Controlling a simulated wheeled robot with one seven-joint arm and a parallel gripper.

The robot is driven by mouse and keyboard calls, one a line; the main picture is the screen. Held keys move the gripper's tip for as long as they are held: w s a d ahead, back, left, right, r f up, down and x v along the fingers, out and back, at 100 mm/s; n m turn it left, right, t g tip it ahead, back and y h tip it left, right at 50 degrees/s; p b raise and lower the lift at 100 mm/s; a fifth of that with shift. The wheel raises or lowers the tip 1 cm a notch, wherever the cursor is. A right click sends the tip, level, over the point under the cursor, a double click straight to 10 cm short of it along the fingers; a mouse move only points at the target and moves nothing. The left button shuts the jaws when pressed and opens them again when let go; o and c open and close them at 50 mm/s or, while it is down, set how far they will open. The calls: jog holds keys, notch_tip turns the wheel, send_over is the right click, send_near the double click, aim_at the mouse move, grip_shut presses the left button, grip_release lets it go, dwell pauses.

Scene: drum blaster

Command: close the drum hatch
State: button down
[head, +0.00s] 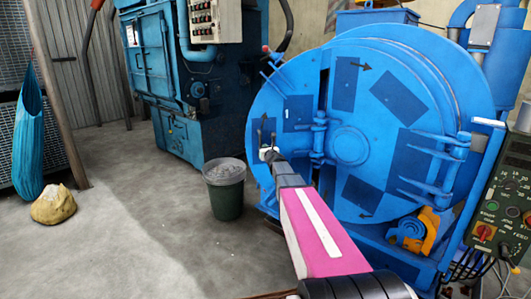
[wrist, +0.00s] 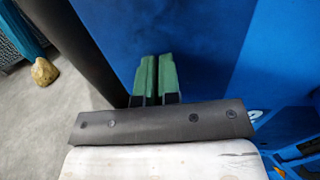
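The drum blaster's large round blue front (head: 350,145) stands at the right of the head view, with dark rectangular patches, arrows and hinge-like brackets. A dark gap runs down between its left section (head: 298,85) and its right section; I cannot tell how far the hatch stands open. My gripper (head: 268,150) is at the left section, near its left edge. In the wrist view its two green fingers (wrist: 156,75) lie almost together with nothing seen between them. A blue surface (wrist: 205,40) fills the view beyond them; contact cannot be told.
A dark green bin (head: 225,190) stands on the floor left of the drum. A control panel (head: 503,205) is at the right edge. A blue machine (head: 165,70) stands behind. A yellowish sack (head: 53,205) lies at far left.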

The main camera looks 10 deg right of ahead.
jog(key=w+d, duration=0.4)
jog(key=w, duration=0.3)
jog(key=w+d+m+h, duration=0.1)
jog(key=w+d, duration=0.4)
jog(key=w, duration=0.3)
jog(key=w+d+h, duration=0.1)
jog(key=w+d, duration=0.4)
jog(key=w, duration=0.3)
jog(key=shift+w+d, duration=0.15)
jog(key=shift+d, duration=0.1)
